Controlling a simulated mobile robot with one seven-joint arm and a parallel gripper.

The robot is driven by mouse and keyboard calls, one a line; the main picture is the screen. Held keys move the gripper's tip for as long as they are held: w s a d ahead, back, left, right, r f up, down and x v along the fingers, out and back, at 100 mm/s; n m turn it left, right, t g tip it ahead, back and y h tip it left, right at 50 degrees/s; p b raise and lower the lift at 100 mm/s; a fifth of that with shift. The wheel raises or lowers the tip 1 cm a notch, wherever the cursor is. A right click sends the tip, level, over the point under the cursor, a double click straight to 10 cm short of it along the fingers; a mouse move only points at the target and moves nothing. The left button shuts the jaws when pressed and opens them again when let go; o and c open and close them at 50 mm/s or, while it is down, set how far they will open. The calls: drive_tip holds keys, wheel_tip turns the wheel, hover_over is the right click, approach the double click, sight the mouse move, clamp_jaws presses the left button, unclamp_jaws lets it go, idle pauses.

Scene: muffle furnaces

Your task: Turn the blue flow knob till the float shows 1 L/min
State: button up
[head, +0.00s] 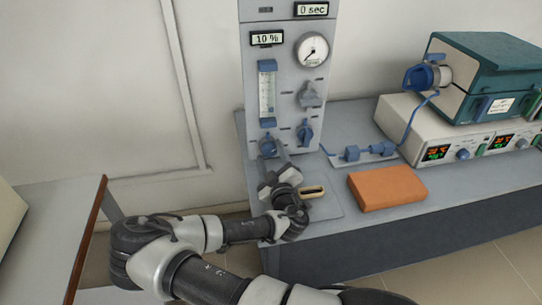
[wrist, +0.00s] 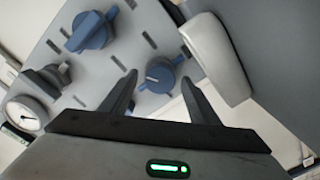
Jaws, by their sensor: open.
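The round blue flow knob (head: 267,144) sits on the grey panel below the clear flow tube (head: 267,92). The tube has blue end blocks; its float and scale are too small to read. My gripper (head: 272,163) is at the panel, just in front of this knob. In the wrist view the knob (wrist: 160,75) shows between the two open fingertips (wrist: 159,82), with its pointer mark visible. I see no clear contact between fingers and knob. The flow tube is not visible in the wrist view.
A blue lever knob (head: 304,132), a grey knob (head: 309,95) and a round gauge (head: 312,50) are to the right on the panel. An orange block (head: 388,188) lies on the bench. Blue fittings (head: 368,152) and a teal furnace (head: 490,75) stand farther right.

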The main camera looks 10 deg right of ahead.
drive_tip(key=shift+c, duration=0.3)
drive_tip(key=c, duration=1)
drive_tip(key=shift+n, duration=0.8)
drive_tip(key=o, duration=1.1)
drive_tip(key=shift+c, duration=0.2)
drive_tip(key=shift+s, duration=0.15)
drive_tip(key=s+p, duration=0.1)
drive_tip(key=s, duration=1.5)
drive_tip(key=shift+r, duration=0.1)
drive_tip(key=shift+s+p, duration=0.3)
drive_tip(key=shift+s, duration=0.3)
